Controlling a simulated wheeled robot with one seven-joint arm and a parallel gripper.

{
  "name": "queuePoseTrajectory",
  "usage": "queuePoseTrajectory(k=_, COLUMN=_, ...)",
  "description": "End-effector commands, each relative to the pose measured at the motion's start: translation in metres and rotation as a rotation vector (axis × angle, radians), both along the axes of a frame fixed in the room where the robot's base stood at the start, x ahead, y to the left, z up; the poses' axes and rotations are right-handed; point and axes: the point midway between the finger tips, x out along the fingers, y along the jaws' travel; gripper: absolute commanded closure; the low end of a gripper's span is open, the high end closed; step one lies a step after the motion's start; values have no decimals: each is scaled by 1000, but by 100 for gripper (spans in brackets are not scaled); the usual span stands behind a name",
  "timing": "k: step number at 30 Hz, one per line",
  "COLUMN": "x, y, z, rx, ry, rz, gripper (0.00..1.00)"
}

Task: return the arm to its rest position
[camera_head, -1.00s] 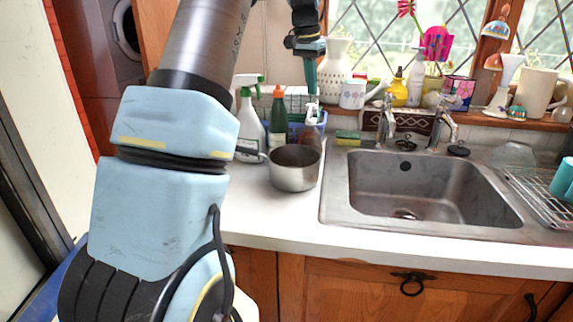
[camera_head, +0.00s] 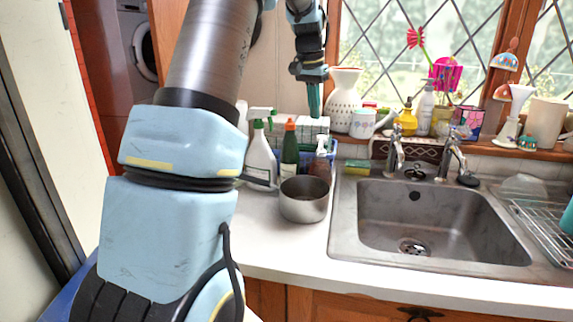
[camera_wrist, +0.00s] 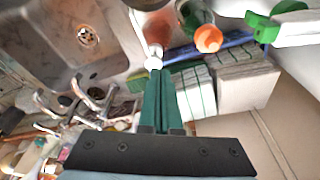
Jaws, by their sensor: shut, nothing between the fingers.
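My arm (camera_head: 185,140) fills the left and upper middle of the head view. My gripper (camera_head: 314,100) hangs with its green fingers pointing down, above the bottles at the back of the counter. In the wrist view my gripper (camera_wrist: 160,85) has its fingers together with nothing held between them. The fingertips look close to the white pump top of a brown bottle (camera_wrist: 155,28) there, but I cannot tell whether they touch.
A steel pot (camera_head: 304,205) stands on the counter below the gripper. A spray bottle (camera_head: 261,155) and a green bottle (camera_head: 290,150) stand behind it. The sink (camera_head: 430,222) is right. A white vase (camera_head: 343,97) and mugs line the sill.

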Motion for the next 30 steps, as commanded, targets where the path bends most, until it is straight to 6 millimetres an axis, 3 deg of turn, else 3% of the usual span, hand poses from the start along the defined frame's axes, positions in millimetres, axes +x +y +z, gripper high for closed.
queuePoseTrajectory(k=5, x=-55, y=60, z=-40, rx=7, ry=21, rz=181, gripper=100)
queuePoseTrajectory(k=9, x=-112, y=101, z=-73, rx=14, ry=31, rz=318, gripper=100)
queuePoseTrajectory(k=15, x=-201, y=145, z=-116, rx=20, ry=41, rz=483, gripper=100)
queuePoseTrajectory(k=18, x=-235, y=159, z=-130, rx=21, ry=44, rz=539, gripper=100)
queuePoseTrajectory(k=23, x=-265, y=168, z=-142, rx=22, ry=47, rz=586, gripper=100)
queuePoseTrajectory(k=30, x=-270, y=169, z=-144, rx=22, ry=48, rz=593, gripper=100)
